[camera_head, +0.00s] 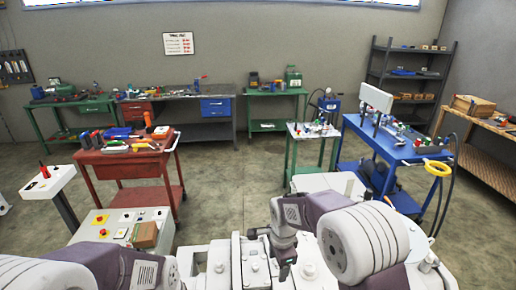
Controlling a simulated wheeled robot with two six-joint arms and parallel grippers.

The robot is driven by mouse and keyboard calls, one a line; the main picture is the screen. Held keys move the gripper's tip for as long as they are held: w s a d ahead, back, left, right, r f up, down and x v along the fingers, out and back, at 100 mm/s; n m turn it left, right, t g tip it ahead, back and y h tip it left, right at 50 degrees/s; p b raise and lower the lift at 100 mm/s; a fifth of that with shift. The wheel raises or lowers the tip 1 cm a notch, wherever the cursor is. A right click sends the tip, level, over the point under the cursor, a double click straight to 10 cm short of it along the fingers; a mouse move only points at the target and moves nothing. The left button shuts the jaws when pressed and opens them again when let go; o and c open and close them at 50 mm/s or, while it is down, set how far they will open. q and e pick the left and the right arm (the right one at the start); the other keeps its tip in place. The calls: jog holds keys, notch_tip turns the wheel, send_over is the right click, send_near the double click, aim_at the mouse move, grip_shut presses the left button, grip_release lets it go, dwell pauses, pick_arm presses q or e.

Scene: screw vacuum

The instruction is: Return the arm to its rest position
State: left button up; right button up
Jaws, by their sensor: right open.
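My right arm comes in from the lower right and folds in over my white base. My right gripper (284,262) is a dark shape near the bottom middle, pointing down, close above the white surface. It is open, with nothing seen between its fingers. My left arm shows at the lower left corner, and its gripper is not in view. No screw or vacuum tool can be made out at this size.
A red cart (125,165) with tools stands at the left. A blue bench (400,152) and a small green-legged table (314,131) stand at the right. A control panel (117,225) with a cardboard box (144,235) is near the lower left. The middle floor is clear.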

jog(key=s+d+f+n, duration=0.1)
jog(key=s+d+n, duration=1.1)
jog(key=s+n, duration=0.2)
jog(key=shift+s+d+f+b, duration=0.2)
jog(key=shift+s+b, duration=0.25)
jog(key=shift+s, duration=0.75)
jog(key=shift+a, duration=0.1)
jog(key=shift+s, duration=0.1)
